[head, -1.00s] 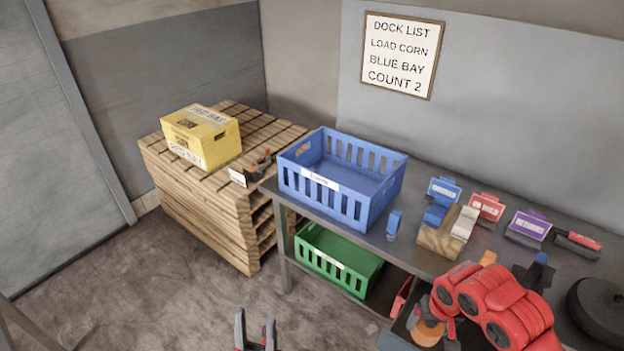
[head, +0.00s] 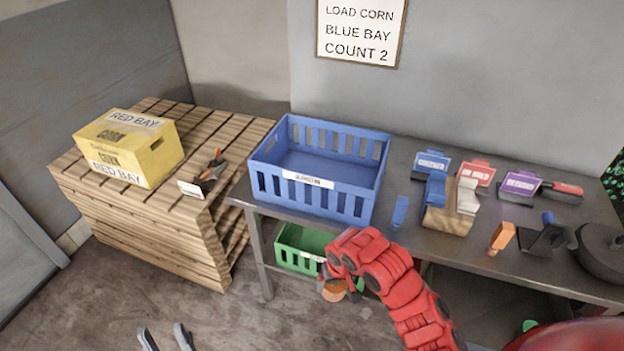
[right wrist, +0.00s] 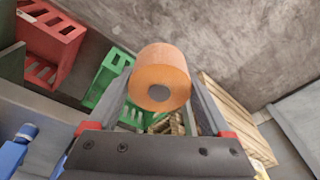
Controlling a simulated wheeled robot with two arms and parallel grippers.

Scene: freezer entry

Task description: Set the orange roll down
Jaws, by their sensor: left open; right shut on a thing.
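The orange roll (right wrist: 160,78) is between the two fingers of my right gripper (right wrist: 163,100) in the right wrist view, its round end with a grey core facing the camera. In the head view the roll (head: 334,291) shows small below my red right arm, in front of the table's front edge and near the green crate; most of the right gripper is hidden there. My left gripper (head: 166,338) is open and empty at the bottom edge of the head view, over the floor.
A blue crate (head: 270,184) stands on the metal table, with a wooden block holder (head: 448,218) and small labelled bins to its right. A green crate (head: 290,258) sits below. A yellow box (head: 160,162) and a dark tool (head: 206,172) lie on pallets at left.

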